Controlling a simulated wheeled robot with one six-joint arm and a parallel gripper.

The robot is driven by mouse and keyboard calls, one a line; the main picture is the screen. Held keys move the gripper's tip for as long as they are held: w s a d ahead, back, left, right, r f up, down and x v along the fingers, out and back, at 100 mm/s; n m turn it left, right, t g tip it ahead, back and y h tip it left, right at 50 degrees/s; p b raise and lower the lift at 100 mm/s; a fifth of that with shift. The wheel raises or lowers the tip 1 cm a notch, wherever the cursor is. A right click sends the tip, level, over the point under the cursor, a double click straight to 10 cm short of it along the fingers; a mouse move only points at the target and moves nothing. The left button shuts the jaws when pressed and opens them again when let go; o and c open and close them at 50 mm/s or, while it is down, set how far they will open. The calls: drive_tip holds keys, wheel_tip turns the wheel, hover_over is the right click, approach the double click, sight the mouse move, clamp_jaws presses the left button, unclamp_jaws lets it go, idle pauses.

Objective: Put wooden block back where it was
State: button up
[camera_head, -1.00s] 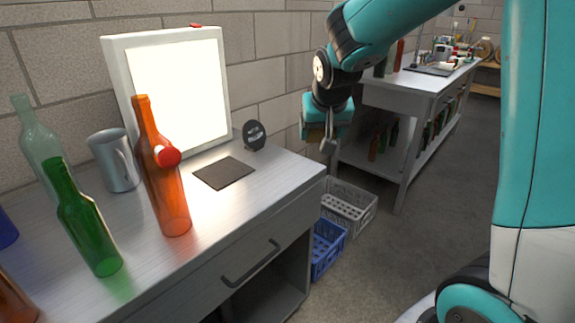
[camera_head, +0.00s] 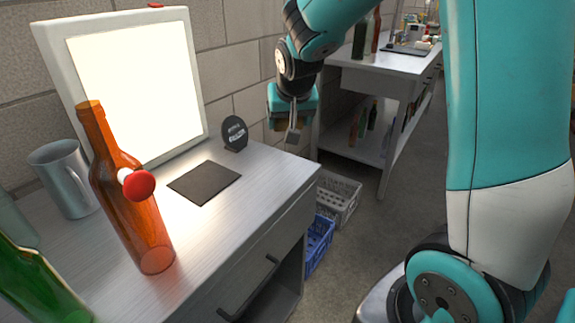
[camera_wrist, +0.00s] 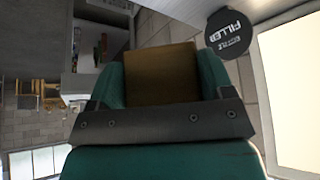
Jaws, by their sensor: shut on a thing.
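The wooden block (camera_wrist: 161,74) is brown and sits between the two teal fingers of my gripper (camera_wrist: 160,88) in the wrist view. In the head view my gripper (camera_head: 292,122) is shut on it, in the air beyond the far right end of the near table. A little of the block shows under the teal jaws, mostly hidden. A dark square mat (camera_head: 205,182) lies bare on the near table, in front of the lit panel, to the left of and nearer than my gripper.
The near table holds a lit white panel (camera_head: 135,85), an orange bottle (camera_head: 128,205) with a red ball in front, a grey mug (camera_head: 65,178), a green bottle (camera_head: 38,285) and a round black sign (camera_head: 235,132). Grey (camera_head: 338,195) and blue crates (camera_head: 318,240) stand on the floor.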

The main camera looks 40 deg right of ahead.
sight(287, 171)
wheel_tip(287, 171, down, 12)
drive_tip(key=shift+f+b, duration=0.1)
drive_tip(key=shift+b, duration=0.6)
drive_tip(key=shift+f, duration=0.15)
drive_tip(key=o, duration=1)
drive_tip(key=shift+o, duration=0.2)
drive_tip(key=shift+s+a+r, duration=0.1)
drive_tip(key=shift+r, duration=0.3)
drive_tip(key=p+v, duration=0.2)
drive_tip(key=v, duration=1)
drive_tip(key=s+a+r+n+g+y, duration=0.2)
drive_tip(key=s+a+n, duration=0.4)
drive_tip(key=s+a, duration=0.3)
drive_tip(key=s+a+r+n+g+y, duration=0.1)
drive_tip(key=s+a+n+g+y, duration=0.2)
drive_tip(key=s+a+n, duration=0.3)
drive_tip(key=s+a+y, duration=0.1)
drive_tip(key=s+a, duration=0.3)
drive_tip(key=s, duration=0.1)
drive_tip(key=shift+s+a+r+y, duration=0.2)
drive_tip(key=shift+s+r+y, duration=0.2)
